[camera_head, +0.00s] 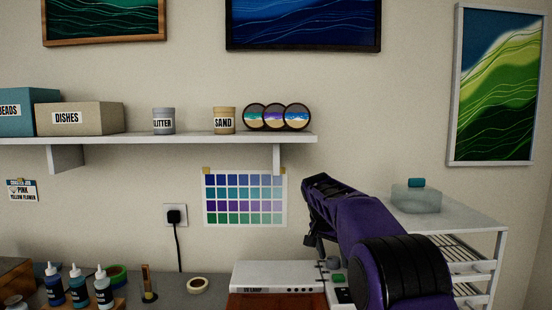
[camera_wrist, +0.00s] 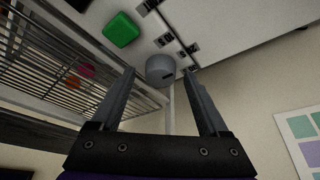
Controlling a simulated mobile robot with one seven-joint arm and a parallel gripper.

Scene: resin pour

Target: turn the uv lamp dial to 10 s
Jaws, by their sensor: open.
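The white UV lamp (camera_head: 275,273) stands on the bench in the head view, its name printed on the front. In the wrist view its grey round dial (camera_wrist: 160,69) has a dark mark on its side. In the head view my gripper (camera_head: 312,241) is above the lamp's right end.
A white rack (camera_head: 455,222) with wire shelves stands on the right, bearing a clear box (camera_head: 415,198). Bottles (camera_head: 77,290) and a tape roll (camera_head: 197,285) are on the bench at left. A wall shelf (camera_head: 200,138) hangs above.

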